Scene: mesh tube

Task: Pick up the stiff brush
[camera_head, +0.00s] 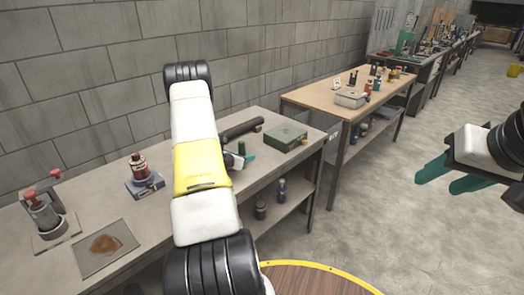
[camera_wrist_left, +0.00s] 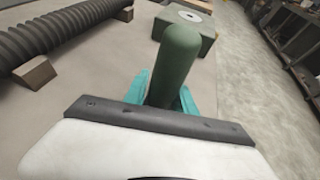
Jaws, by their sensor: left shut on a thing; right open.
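A dark green, round-ended handle, apparently the stiff brush (camera_wrist_left: 180,58), stands up between the teal fingers of my left gripper (camera_wrist_left: 164,92). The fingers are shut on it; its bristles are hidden. In the head view my left gripper (camera_head: 244,158) is over the near workbench, partly hidden by my own arm, with a small bit of the green handle (camera_head: 241,147) showing. I cannot tell whether the brush touches the bench. My right gripper (camera_head: 451,178) is open and empty over the floor at the right.
A black ribbed tube (camera_wrist_left: 65,30) lies on wooden blocks (camera_wrist_left: 35,75) on the workbench (camera_head: 95,190). A green box (camera_head: 285,138) stands just beyond the gripper.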

